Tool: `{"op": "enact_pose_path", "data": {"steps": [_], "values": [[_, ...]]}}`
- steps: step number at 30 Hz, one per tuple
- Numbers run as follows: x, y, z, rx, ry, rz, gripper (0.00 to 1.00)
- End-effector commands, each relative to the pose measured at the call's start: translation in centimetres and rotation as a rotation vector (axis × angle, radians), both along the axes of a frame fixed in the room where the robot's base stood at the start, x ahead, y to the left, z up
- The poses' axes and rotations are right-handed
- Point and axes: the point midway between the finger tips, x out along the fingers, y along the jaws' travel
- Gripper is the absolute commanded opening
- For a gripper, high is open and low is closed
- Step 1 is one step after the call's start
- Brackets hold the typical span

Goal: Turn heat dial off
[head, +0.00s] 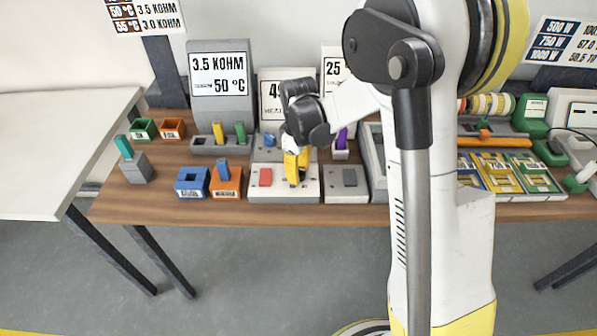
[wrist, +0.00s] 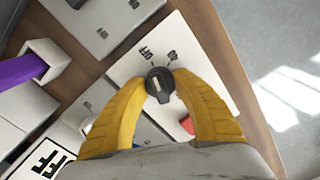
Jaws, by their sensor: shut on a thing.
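The heat dial (wrist: 159,85) is a small dark round knob with a pale pointer mark, on a white panel (wrist: 195,50). An "OFF" label is printed beside it, with another label to its right. I cannot tell exactly which label the pointer faces. My gripper (wrist: 161,82) has its yellow fingers shut on the dial, one on each side. In the head view, my gripper (head: 296,167) reaches down onto the white control box (head: 257,195), and its fingers mostly hide the dial. A red button (head: 265,177) is left of the fingers; it also shows in the wrist view (wrist: 186,123), partly hidden by a finger.
A grey-button box (head: 347,183) stands close on the right. Blue (head: 192,183) and orange (head: 226,182) bins are on the left. A purple piece (wrist: 20,70) stands in a white holder (wrist: 45,60) near the gripper. The table's front edge is clear.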

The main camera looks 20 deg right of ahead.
Motion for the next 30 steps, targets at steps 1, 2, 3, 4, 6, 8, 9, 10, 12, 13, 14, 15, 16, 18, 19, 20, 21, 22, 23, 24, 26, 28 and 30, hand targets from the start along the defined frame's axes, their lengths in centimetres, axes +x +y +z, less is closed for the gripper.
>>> {"op": "enact_pose_path", "data": {"steps": [1,2,3,4,6,8,9,10,12,13,14,15,16,18,19,20,21,22,23,24,26,28,30], "values": [[-0.04,-0.01,-0.03,0.0,0.001,0.02,0.03],[-0.04,-0.01,-0.03,0.0,0.001,0.032,0.03],[-0.04,-0.01,-0.03,0.0,0.001,0.046,0.03],[-0.04,-0.01,-0.03,0.0,0.001,0.056,0.03],[-0.04,-0.01,-0.03,0.0,0.001,0.073,0.03],[-0.04,-0.01,-0.03,0.0,0.001,0.085,0.03],[-0.04,-0.01,-0.03,0.0,0.001,0.091,0.03],[-0.04,-0.01,-0.03,0.0,0.001,0.094,0.03],[-0.04,-0.01,-0.03,0.0,0.001,0.099,0.03],[-0.04,0.0,-0.03,0.0,0.001,0.1,0.03],[-0.04,0.0,-0.03,0.0,0.001,0.101,0.03],[-0.04,0.0,-0.03,0.0,0.001,0.102,0.03],[-0.04,0.0,-0.03,0.0,0.001,0.102,0.03],[-0.04,0.0,-0.03,0.0,0.001,0.102,0.03],[-0.04,0.0,-0.03,0.0,0.001,0.102,0.03],[-0.04,0.0,-0.03,0.0,0.001,0.102,0.03],[-0.04,0.0,-0.03,0.0,0.001,0.102,0.03],[-0.04,0.0,-0.03,0.0,0.001,0.102,0.03],[-0.04,0.0,-0.03,0.0,0.001,0.102,0.03],[-0.04,0.0,-0.03,0.0,0.001,0.102,0.42],[-0.04,0.0,-0.03,0.0,0.001,0.102,0.58],[-0.03,0.0,-0.03,0.0,0.0,0.101,0.58],[-0.03,0.0,-0.02,0.0,0.0,0.101,0.58]]}}
